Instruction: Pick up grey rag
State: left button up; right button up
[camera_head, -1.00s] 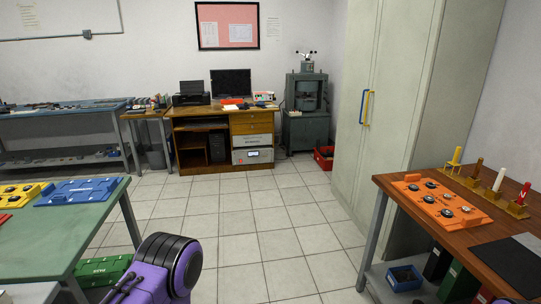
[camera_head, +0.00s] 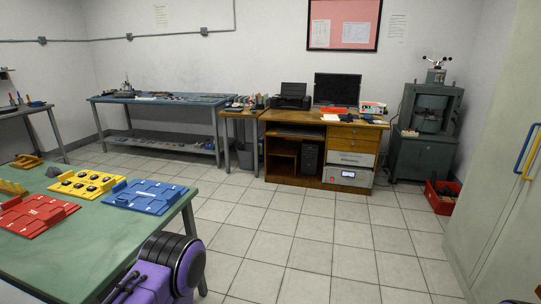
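A small dark grey lump (camera_head: 55,171) lies on the green-topped table at the left, behind the yellow plate. It may be the grey rag, but it is too small to tell for sure. Neither of my grippers is in view.
The green table (camera_head: 75,255) also holds a red plate (camera_head: 32,214), a yellow plate (camera_head: 87,184) and a blue plate (camera_head: 146,196). A wooden desk (camera_head: 290,165) and a blue-topped workbench (camera_head: 165,112) stand at the back. The tiled floor between (camera_head: 320,235) is clear.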

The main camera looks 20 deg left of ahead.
aim_at(52, 171)
jog(key=u, duration=1.1)
jog(key=i, duration=1)
jog(key=u, duration=0.95)
